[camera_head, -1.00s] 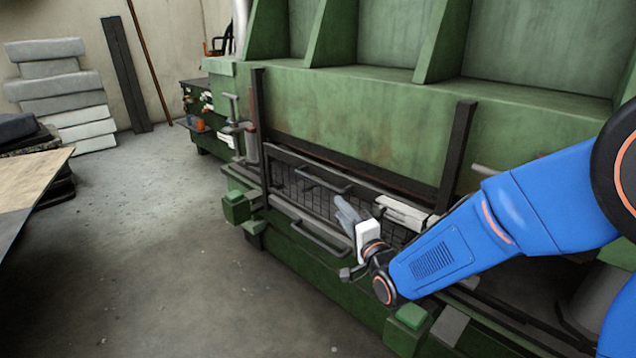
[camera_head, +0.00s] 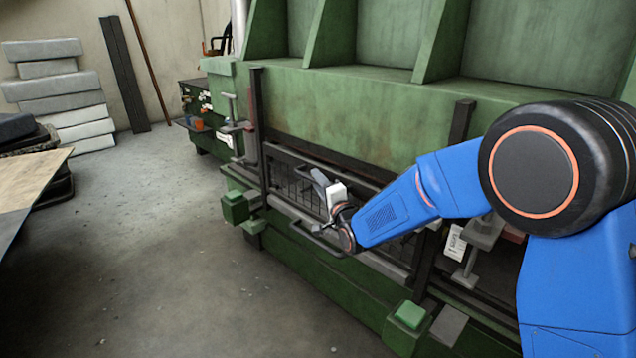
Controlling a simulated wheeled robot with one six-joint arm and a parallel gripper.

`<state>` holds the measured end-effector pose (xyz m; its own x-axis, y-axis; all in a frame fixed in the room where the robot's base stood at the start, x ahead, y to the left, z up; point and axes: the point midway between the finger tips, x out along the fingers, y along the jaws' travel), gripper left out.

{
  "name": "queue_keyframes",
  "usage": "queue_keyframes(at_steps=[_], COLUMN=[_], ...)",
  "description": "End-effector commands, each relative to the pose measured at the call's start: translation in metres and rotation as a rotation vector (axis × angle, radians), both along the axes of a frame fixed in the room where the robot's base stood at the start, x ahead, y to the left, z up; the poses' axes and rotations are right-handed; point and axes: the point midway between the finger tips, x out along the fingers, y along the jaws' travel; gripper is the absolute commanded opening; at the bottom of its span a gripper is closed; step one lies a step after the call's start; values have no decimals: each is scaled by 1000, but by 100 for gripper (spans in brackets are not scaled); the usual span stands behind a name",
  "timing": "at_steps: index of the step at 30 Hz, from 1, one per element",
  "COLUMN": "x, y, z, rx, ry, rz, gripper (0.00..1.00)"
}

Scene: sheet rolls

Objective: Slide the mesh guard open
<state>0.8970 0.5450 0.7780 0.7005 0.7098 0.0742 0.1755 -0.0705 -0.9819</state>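The mesh guard (camera_head: 283,182) is a dark wire grid in a black frame, low on the front of the green machine. A dark bar handle runs along its upper part, and another bar handle (camera_head: 300,236) sits on the ledge below. My gripper (camera_head: 318,178) is in front of the guard, with its grey fingers pointing up and left close to the upper handle. Whether they touch the handle is too small to tell. My wrist and blue forearm hide the right part of the guard. The finger gap cannot be made out.
The green machine (camera_head: 340,110) fills the middle and right, with dark upright posts (camera_head: 258,125) in front. Green blocks (camera_head: 235,207) stick out from its lower front. Open concrete floor (camera_head: 160,250) lies to the left. A stack of grey slabs (camera_head: 60,90) stands at the back left.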

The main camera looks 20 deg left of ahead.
Motion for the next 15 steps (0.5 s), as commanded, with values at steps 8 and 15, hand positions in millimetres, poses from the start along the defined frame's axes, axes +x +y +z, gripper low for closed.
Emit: queue_keyframes(at_steps=[8,15], x=[6,5], y=[6,5], z=[0,0], rx=[-1,-1], ry=[1,1], rz=[0,0], gripper=[32,11])
